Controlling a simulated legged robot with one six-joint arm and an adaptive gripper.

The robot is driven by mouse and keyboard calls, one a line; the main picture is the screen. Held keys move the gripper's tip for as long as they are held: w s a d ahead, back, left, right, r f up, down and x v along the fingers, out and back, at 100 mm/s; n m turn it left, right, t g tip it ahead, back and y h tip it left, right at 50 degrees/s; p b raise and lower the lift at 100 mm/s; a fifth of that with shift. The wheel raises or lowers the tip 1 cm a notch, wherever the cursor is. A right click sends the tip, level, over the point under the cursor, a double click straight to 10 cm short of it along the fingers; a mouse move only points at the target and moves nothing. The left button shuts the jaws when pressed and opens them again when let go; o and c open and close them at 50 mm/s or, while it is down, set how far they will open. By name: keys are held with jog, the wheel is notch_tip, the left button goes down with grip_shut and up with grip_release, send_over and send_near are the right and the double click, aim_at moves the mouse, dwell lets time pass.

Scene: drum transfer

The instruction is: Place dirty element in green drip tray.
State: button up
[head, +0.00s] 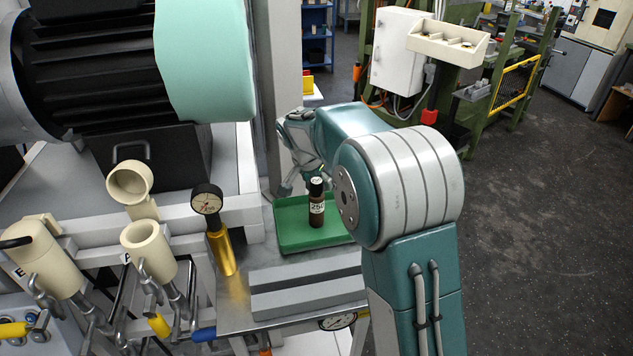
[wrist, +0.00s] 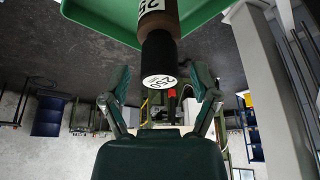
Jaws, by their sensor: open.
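The dirty element is a dark brown cylinder (head: 316,205) with a white label band and a pale marked top. It stands upright in the green drip tray (head: 291,236) in the head view. In the wrist view the element (wrist: 158,50) hangs down from the top of the picture, with the green tray (wrist: 95,16) around it. My gripper (wrist: 161,95) is open, its two fingers spread on either side below the element's marked end, apart from it. In the head view my gripper (head: 298,187) is just behind and left of the element, partly hidden by my arm.
The tray sits on a metal bench beside a grey block (head: 308,286). A brass-coloured gauge (head: 221,246) and cream pipe cups (head: 148,246) stand at the left. A large motor (head: 90,70) overhangs the upper left. Open floor lies to the right.

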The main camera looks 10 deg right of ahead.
jog(key=v, duration=1.2)
jog(key=s+d+r+n+t+y, duration=0.1)
jog(key=s+r+n, duration=0.1)
jog(key=s, duration=0.6)
jog(key=s+d+r+n, duration=0.2)
jog(key=s, duration=0.6)
jog(key=s+f+n+y, duration=0.1)
jog(key=s+f+n, duration=0.1)
jog(key=s, duration=0.6)
jog(key=s+f+n+t+y, duration=0.1)
jog(key=s+f+n, duration=0.2)
jog(key=s, duration=0.5)
jog(key=shift+f+t, duration=0.3)
jog(key=shift+f, duration=0.2)
jog(key=shift+s, duration=0.1)
